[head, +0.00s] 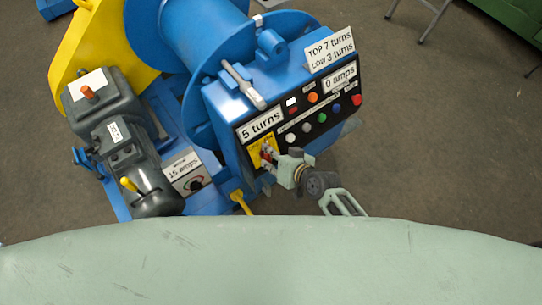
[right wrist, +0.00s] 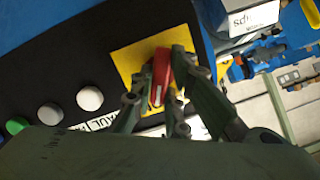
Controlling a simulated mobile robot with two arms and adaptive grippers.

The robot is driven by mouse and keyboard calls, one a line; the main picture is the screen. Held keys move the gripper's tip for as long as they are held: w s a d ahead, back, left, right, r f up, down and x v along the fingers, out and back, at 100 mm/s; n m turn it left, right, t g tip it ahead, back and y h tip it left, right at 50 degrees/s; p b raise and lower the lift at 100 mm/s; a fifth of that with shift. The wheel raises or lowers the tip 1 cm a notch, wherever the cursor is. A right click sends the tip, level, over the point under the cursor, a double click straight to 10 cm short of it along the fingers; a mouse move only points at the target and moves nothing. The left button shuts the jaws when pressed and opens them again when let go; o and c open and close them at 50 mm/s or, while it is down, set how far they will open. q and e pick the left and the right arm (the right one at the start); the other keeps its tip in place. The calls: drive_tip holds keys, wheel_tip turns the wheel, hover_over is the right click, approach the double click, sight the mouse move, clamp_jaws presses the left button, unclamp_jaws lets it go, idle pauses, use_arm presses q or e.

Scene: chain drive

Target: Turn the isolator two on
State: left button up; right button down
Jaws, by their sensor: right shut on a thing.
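A red switch handle (right wrist: 162,72) stands on a yellow plate (right wrist: 128,62) on the black control panel in the right wrist view. In the head view the yellow plate (head: 255,154) is at the panel's lower left, under the "5 turns" label. My right gripper (head: 268,152) reaches the plate from the lower right. In the right wrist view its fingers (right wrist: 164,85) are on both sides of the red handle, shut on it. The fingers hide part of the handle and any marking beside it. I cannot tell which isolator it is. My left gripper is not in view.
The black panel carries several coloured buttons, among them an orange one (head: 313,97). A lever (head: 242,84) stands on top of the blue box. A grey motor (head: 113,115) and a "15 amps" box (head: 187,174) are to the left. Open floor (head: 440,130) lies right.

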drive_tip(key=shift+d+m+y+b, duration=0.1)
drive_tip(key=shift+m+y+b, duration=0.4)
drive_tip(key=shift+m, duration=1)
drive_tip(key=c, duration=1.7)
unclamp_jaws()
drive_tip(key=v, duration=1.2)
drive_tip(key=shift+w+r, duration=0.1)
drive_tip(key=shift+r, duration=0.05)
